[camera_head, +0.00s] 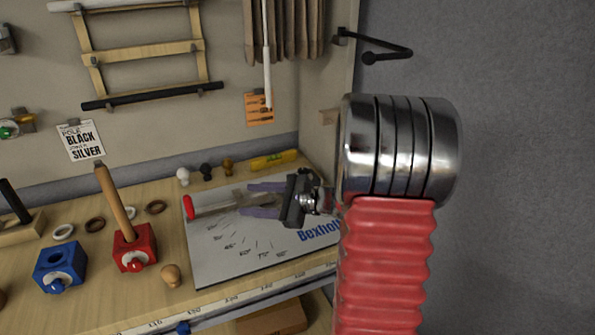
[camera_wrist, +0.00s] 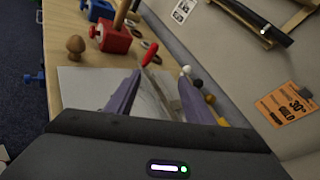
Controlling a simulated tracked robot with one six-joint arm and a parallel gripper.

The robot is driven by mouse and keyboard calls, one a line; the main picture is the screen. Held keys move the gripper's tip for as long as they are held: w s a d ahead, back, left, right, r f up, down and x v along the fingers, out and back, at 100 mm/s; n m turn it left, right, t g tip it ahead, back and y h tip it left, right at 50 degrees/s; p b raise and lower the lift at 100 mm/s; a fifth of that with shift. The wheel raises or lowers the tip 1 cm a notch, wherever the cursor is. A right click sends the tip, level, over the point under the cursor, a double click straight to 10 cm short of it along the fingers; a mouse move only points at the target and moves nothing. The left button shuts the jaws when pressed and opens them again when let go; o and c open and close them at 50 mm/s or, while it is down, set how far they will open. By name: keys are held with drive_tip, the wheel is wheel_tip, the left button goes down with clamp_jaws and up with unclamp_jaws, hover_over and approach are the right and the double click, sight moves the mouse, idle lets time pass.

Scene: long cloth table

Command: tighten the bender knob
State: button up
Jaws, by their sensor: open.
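A white bending board (camera_head: 212,262) printed with angle lines lies on the wooden bench. A pale bar with a red end (camera_head: 189,207) lies across it; the red end (camera_wrist: 151,53) also shows in the wrist view. My gripper (camera_head: 248,199) is over the board, its two purple fingers pointing left toward the bar. In the wrist view my gripper (camera_wrist: 158,76) is open, with the bar between or just beyond its fingers; I cannot tell whether they touch it. No separate knob on the board can be made out; my gripper hides part of it.
A red block (camera_head: 128,250) with an upright dowel and a blue block (camera_head: 60,262) stand left of the board, each with a small front knob. A wooden mushroom-shaped piece (camera_head: 171,276) stands near the front edge. Small knobs and a yellow level (camera_head: 272,160) line the back.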

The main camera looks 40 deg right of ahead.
drive_tip(key=d+f+m+t+h, duration=0.4)
drive_tip(key=d+m, duration=0.2)
drive_tip(key=d, duration=0.7)
drive_tip(key=m+t+h, duration=0.1)
drive_tip(key=m+h, duration=0.4)
drive_tip(key=m, duration=0.1)
approach(303, 170)
drive_tip(key=s, duration=0.3)
drive_tip(key=shift+s+a+f, duration=0.1)
drive_tip(key=shift+s+f, duration=0.1)
drive_tip(key=shift+s, duration=0.1)
drive_tip(key=w, duration=0.9)
drive_tip(key=w+d, duration=0.1)
drive_tip(key=w, duration=0.3)
drive_tip(key=shift+w+d, duration=0.1)
drive_tip(key=shift+w, duration=0.3)
drive_tip(key=shift+c, duration=0.5)
drive_tip(key=c, duration=0.9)
drive_tip(key=shift+c, duration=0.2)
